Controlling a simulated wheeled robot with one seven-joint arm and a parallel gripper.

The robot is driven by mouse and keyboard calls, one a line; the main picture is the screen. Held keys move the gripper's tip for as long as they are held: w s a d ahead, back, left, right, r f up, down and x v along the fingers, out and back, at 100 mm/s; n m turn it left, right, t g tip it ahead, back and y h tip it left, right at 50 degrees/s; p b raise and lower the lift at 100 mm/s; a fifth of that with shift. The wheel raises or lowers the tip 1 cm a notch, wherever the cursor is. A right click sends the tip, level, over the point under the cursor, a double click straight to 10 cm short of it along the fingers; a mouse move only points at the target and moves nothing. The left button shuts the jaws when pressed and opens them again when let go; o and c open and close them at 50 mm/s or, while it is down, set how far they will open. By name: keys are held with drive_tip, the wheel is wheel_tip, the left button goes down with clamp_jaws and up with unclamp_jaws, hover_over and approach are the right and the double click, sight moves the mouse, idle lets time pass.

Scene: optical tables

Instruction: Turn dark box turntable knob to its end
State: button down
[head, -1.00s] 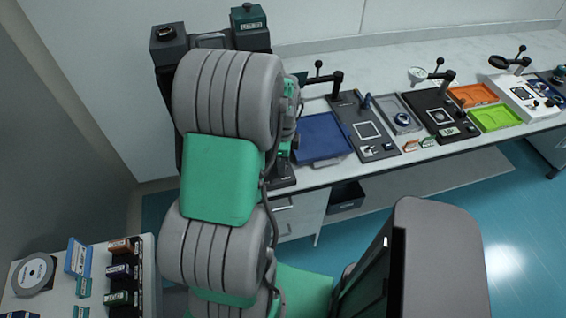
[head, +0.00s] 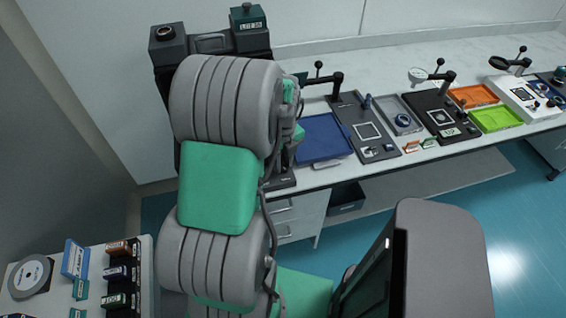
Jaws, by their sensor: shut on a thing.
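My arm (head: 216,187) fills the left middle of the head view and covers the worktop behind it. A dark apparatus (head: 208,43) stands behind its upper end, with a round-topped post at left and a green-topped block (head: 249,29) at right. I cannot tell whether this is the dark box. Its lower part is mostly hidden by my arm. The turntable knob cannot be made out. My gripper is hidden behind my arm, so its hold on anything does not show.
Right of my arm, the long bench carries a blue tray (head: 322,138), dark plates with posts (head: 364,128), a grey tray (head: 398,114), an orange tray (head: 472,96) and a green tray (head: 496,118). A side table (head: 60,300) with small labelled boxes stands at lower left.

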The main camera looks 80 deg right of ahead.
sight(283, 166)
drive_tip(key=shift+m, duration=0.4)
drive_tip(key=c, duration=1.1)
unclamp_jaws()
wheel_tip(283, 166, up, 8)
drive_tip(key=shift+f+b, duration=0.1)
drive_tip(key=shift+b, duration=0.3)
